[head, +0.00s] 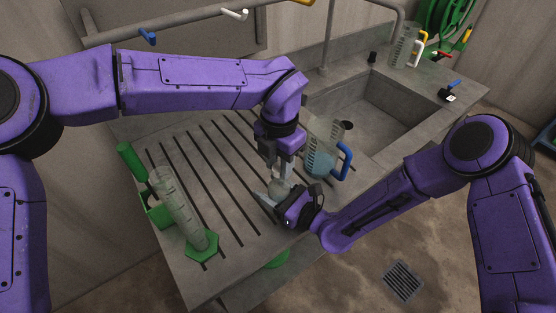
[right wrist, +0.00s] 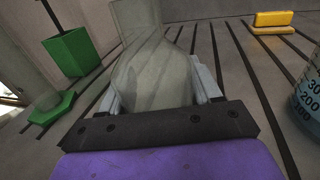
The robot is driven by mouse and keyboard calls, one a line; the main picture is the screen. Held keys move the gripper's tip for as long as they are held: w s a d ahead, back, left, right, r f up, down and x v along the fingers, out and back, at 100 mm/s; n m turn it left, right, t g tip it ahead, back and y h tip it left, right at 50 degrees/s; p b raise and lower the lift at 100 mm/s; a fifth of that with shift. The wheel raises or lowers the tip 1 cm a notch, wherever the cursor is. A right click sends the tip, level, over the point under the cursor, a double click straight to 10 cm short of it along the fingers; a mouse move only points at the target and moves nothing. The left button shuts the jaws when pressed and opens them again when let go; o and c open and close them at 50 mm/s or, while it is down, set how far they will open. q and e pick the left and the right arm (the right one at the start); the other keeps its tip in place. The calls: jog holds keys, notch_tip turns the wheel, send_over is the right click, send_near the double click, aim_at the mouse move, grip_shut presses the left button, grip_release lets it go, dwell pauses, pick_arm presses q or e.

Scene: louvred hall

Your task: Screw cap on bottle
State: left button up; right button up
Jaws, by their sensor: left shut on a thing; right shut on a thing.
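A translucent grey bottle (head: 278,188) stands near the front edge of the ribbed drainboard. My right gripper (head: 280,196) comes from the right and is shut around its body; in the right wrist view the bottle (right wrist: 152,75) is upright between the fingers, its top cut off by the frame. My left gripper (head: 281,168) points down directly over the bottle's neck, shut on what looks like the cap, which is mostly hidden by the fingers. I cannot tell how the cap sits on the neck.
A beaker of blue liquid with a blue handle (head: 322,150) stands close behind the grippers on the right. A tall measuring cylinder (head: 182,205) and a green holder (head: 157,210) are at left. The sink (head: 375,120) is beyond. A yellow block (right wrist: 273,20) lies behind the bottle.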

aim_at(279, 189)
pick_arm(q)
jog(key=shift+f, duration=0.85)
jog(key=shift+f, duration=0.6)
